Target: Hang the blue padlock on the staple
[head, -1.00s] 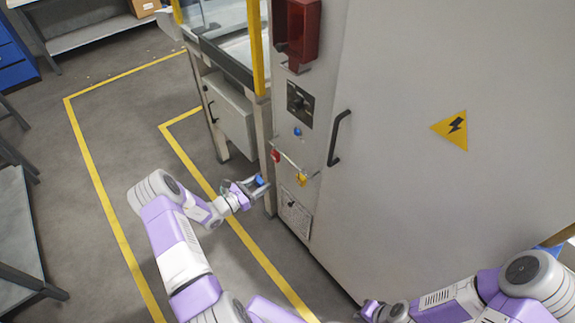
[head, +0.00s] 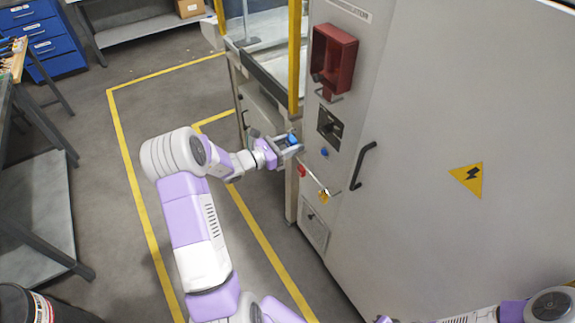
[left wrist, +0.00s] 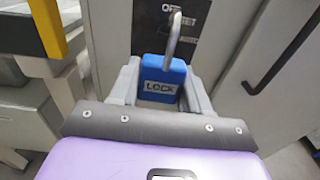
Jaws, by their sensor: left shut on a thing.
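The blue padlock (head: 292,139) is held in my left gripper (head: 288,147), in front of the left part of the grey cabinet. In the left wrist view the padlock (left wrist: 160,82) sits upright between the fingers, its "LOCK" label facing the camera. Its metal shackle points up and overlaps the dark switch plate (left wrist: 188,45); contact with the plate cannot be told. In the head view the gripper is left of the switch plate (head: 328,127). I cannot make out the staple for certain. My right arm (head: 510,312) shows at the bottom right; its fingertips are out of view.
A thin rail on the cabinet (head: 430,90) carries a red padlock (head: 301,170) and a yellow padlock (head: 323,196). A red box (head: 333,58), a blue button (head: 324,152) and a dark door handle (head: 363,166) are nearby. A yellow post (head: 295,55) stands close to the left.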

